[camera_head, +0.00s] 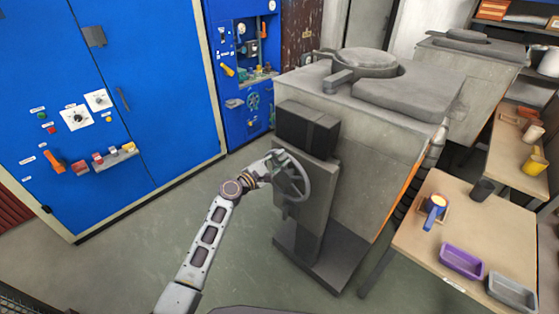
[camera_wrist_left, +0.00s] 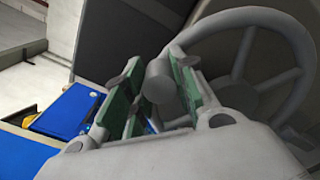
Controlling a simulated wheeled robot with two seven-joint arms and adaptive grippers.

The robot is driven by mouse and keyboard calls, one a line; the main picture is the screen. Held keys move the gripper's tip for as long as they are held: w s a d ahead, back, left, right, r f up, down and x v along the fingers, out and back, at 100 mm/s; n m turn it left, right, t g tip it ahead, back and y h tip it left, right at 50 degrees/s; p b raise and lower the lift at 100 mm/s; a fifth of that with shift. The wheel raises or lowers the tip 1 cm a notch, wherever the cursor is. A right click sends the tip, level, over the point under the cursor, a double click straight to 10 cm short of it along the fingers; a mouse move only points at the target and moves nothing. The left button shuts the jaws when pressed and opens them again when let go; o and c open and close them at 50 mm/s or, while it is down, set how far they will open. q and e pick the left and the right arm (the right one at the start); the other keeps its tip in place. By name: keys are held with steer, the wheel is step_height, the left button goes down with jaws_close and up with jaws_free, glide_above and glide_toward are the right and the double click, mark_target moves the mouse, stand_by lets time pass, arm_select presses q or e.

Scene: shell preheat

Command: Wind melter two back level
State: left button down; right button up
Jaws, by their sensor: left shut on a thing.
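The melter (camera_head: 350,130) is a large grey block with a round lid on top, standing right of the middle in the head view. A grey spoked handwheel (camera_head: 294,177) is mounted on its front pedestal. It also shows large in the left wrist view (camera_wrist_left: 245,65). My left gripper (camera_head: 276,160) is at the upper left of the wheel's rim. In the left wrist view its green-padded fingers (camera_wrist_left: 158,90) are on both sides of a round grey handle knob (camera_wrist_left: 158,80), shut on it. My right gripper is not in view.
A second grey furnace (camera_head: 475,75) stands behind. A wooden table (camera_head: 425,245) at right holds a purple tray (camera_head: 461,261), a grey tray (camera_head: 511,292) and a blue-handled cup with glowing contents (camera_head: 435,206). A blue cabinet (camera_head: 150,120) stands at left. The floor between is clear.

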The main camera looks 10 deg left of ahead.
arm_select(q)
steer(key=shift+w+a+r, duration=0.1)
steer(key=shift+r, duration=0.1)
steer(key=c, duration=1.5)
jaws_free()
steer(key=o, duration=0.4)
steer(key=shift+f, duration=0.15)
steer(key=shift+c, duration=0.2)
steer(key=shift+s+a+f, duration=0.1)
steer(key=shift+s+a, duration=0.2)
steer(key=shift+s, duration=0.15)
steer(key=v, duration=1.1)
